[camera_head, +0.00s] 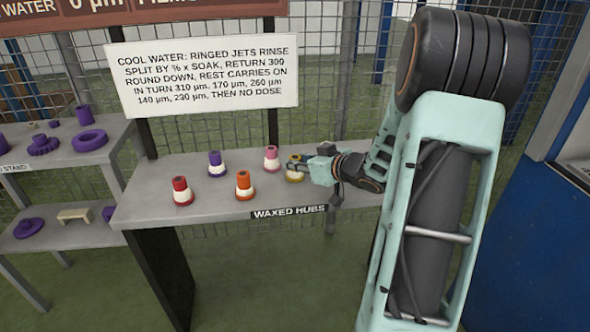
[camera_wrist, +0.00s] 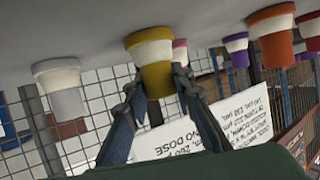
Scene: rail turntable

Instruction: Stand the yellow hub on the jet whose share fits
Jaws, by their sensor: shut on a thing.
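The yellow hub (camera_head: 295,175), with a pale band, stands upright at the right of the grey shelf (camera_head: 225,200) and seems to rest on it. My gripper (camera_head: 296,163) reaches it from the right, its fingers closed around the hub. In the wrist view, which is upside down, the yellow hub (camera_wrist: 152,62) sits between the two fingertips (camera_wrist: 157,84), its wide end against the shelf surface. No ringed jets can be made out in either view.
Red (camera_head: 182,191), purple (camera_head: 217,164), orange (camera_head: 244,186) and pink (camera_head: 271,159) hubs stand left of the yellow one. A white hub (camera_wrist: 62,88) stands close on its other side. A sign (camera_head: 203,75) gives rinsing rules. A rack (camera_head: 65,155) holds purple parts.

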